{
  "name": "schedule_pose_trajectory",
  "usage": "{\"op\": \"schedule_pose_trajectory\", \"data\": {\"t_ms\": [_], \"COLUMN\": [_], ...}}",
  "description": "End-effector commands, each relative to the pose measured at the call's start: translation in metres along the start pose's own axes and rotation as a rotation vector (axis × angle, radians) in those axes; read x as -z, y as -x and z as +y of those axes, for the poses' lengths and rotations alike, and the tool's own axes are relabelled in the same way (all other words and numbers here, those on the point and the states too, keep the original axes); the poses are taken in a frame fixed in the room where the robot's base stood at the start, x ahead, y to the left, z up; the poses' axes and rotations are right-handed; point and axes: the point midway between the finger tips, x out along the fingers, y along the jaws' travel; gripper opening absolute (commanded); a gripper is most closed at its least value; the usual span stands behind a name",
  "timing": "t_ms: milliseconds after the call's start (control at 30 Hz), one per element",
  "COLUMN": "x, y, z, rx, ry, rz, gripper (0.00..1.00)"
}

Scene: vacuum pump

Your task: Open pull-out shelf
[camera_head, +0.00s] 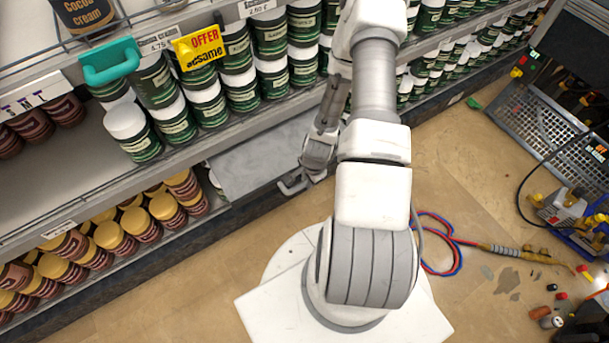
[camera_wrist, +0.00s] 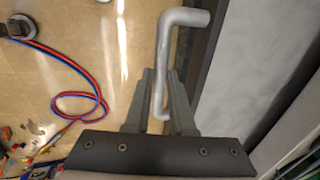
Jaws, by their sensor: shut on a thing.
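The pull-out shelf (camera_head: 255,158) is a flat grey panel low in the shelving unit, left of my arm in the head view. A grey bar handle (camera_head: 293,184) is at its front. In the wrist view the bent handle (camera_wrist: 166,60) runs between the two fingers of my gripper (camera_wrist: 160,100), and the grey shelf surface (camera_wrist: 255,70) lies to the right. My gripper is shut on the handle. In the head view my gripper (camera_head: 305,175) is at the handle, partly hidden by my arm.
Shelves hold many green jars (camera_head: 240,90) and brown jars with yellow lids (camera_head: 110,235). A red and blue hose (camera_head: 440,245) lies on the floor at right. A metal rack (camera_head: 550,110) with tools stands at far right. Floor in front of the shelf is mostly clear.

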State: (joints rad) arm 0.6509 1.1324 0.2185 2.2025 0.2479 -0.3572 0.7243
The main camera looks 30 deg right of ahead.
Motion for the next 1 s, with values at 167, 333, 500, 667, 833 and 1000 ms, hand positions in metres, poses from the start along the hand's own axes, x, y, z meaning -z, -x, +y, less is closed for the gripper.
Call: {"op": "schedule_pose_trajectory", "data": {"t_ms": [167,333,500,667,833,1000], "x": [0.0,0.0,0.0,0.0,0.0,0.0], "y": [0.002,0.003,0.003,0.003,0.003,0.003], "z": [0.01,0.014,0.015,0.015,0.015,0.015], "rx": [-0.002,-0.002,-0.002,-0.002,-0.001,-0.001], "ry": [-0.001,0.0,0.001,0.001,0.0,0.0], "rz": [0.0,0.0,0.0,0.0,0.0,0.0], "gripper": [0.0,0.0,0.0,0.0,0.33,0.52]}}
